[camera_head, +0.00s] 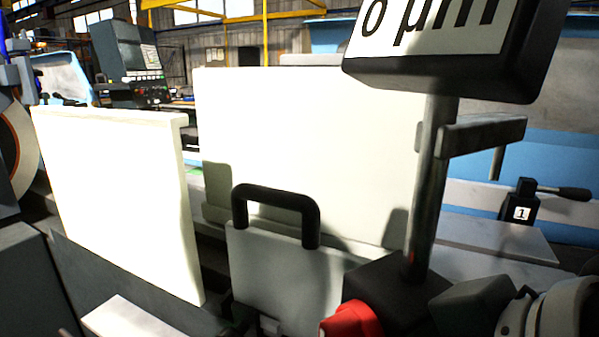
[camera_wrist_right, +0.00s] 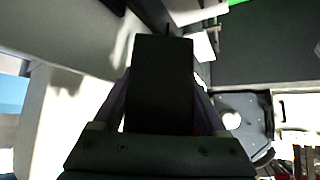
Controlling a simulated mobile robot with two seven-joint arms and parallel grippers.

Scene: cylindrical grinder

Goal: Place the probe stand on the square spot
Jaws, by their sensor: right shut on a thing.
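The probe stand (camera_head: 427,185) is large and close at the right of the head view. It has a grey upright post, a side arm, a black box with a white "µm" label at the top, and a black base with a red knob. My right gripper (camera_head: 455,305) is shut on its base at the lower right. In the right wrist view a black block (camera_wrist_right: 162,85), which seems to be part of the stand, fills the middle and hides what lies beyond. I cannot make out the square spot for certain. My left gripper is not in view.
Large pale panels (camera_head: 120,195) and (camera_head: 310,150) stand ahead, with a grey plate with a black handle (camera_head: 275,205) close before them. A black clamp marked 1 (camera_head: 520,205) with a lever stands at the right. A control console (camera_head: 130,60) is at the back left.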

